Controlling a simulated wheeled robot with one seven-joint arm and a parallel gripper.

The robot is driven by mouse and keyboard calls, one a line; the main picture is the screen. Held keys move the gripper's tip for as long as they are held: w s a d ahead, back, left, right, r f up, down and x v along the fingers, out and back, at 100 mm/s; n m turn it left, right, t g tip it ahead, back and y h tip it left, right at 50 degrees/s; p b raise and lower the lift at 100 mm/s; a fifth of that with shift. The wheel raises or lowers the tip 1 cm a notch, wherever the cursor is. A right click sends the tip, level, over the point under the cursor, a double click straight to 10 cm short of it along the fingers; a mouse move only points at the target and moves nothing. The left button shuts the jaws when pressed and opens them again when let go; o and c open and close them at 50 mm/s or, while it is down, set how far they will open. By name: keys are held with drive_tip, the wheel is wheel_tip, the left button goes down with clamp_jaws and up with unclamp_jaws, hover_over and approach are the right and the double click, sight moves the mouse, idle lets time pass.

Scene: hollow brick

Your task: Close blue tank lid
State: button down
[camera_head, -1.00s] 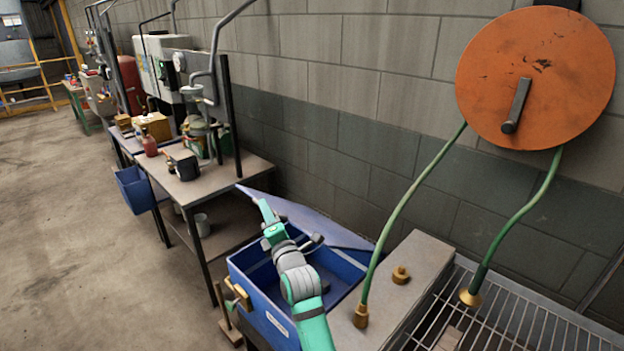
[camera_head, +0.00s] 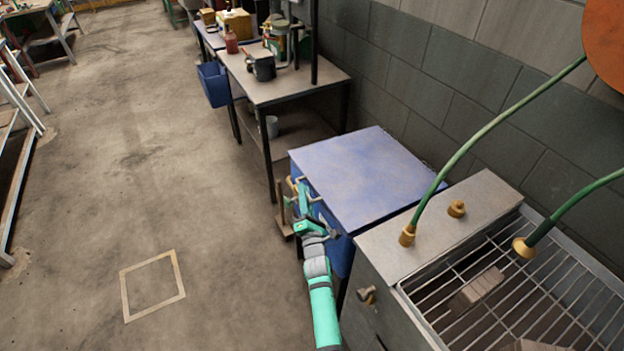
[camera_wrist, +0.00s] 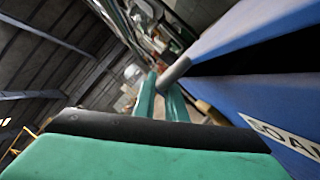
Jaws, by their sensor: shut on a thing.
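The blue tank lid (camera_head: 370,180) lies nearly flat over the tank in the head view. The blue tank (camera_head: 340,254) shows only in part below the lid's front edge. In the wrist view, a dark wedge-shaped gap parts the lid (camera_wrist: 245,25) from the tank wall (camera_wrist: 240,98), which bears a white label. My gripper (camera_head: 303,192) is at the lid's left edge. The wrist view shows its green fingers (camera_wrist: 161,92) shut on a grey rounded piece (camera_wrist: 175,72) at the lid's edge, which looks like its handle.
A grey metal bench (camera_head: 440,245) with a wire grate (camera_head: 500,290) and green hoses stands right of the tank. A work table (camera_head: 285,80) with a dark pot is behind. A block wall (camera_head: 460,80) runs along the right.

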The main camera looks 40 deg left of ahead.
drive_tip(key=shift+w+d+f, duration=0.2)
drive_tip(key=shift+f, duration=0.75)
drive_tip(key=shift+w+d+f, duration=0.15)
drive_tip(key=shift+f, duration=0.8)
drive_tip(key=c, duration=2.1)
unclamp_jaws()
drive_tip(key=shift+f, duration=0.1)
drive_tip(key=shift+s+a, duration=0.1)
drive_tip(key=shift+s, duration=0.1)
drive_tip(key=shift+v, duration=5.25)
